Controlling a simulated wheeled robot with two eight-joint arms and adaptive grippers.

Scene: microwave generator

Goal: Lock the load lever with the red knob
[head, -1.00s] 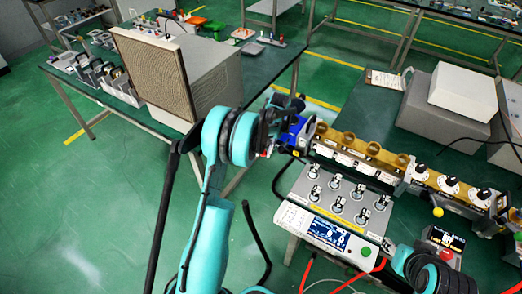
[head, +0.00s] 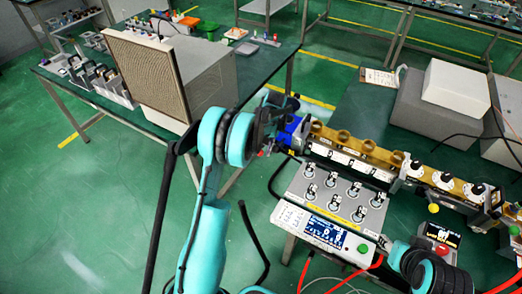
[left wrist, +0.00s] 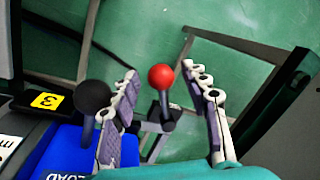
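The lever with the red knob (left wrist: 162,77) stands between the fingers of my left gripper (left wrist: 160,68) in the left wrist view. The gripper is open, with gaps between the knob and both fingers. A black knob (left wrist: 93,97) is just outside the left finger, beside a blue block (left wrist: 62,155) marked LOAD. In the head view the blue block (head: 291,131) is at the left end of the brass-topped waveguide bench (head: 357,146).
A grey control box (head: 335,205) with several switches and a screen stands in front of the bench. A speaker-like box (head: 150,75) stands on the table behind my left arm. Grey boxes (head: 440,110) stand at right. Red cables run along the lower edge.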

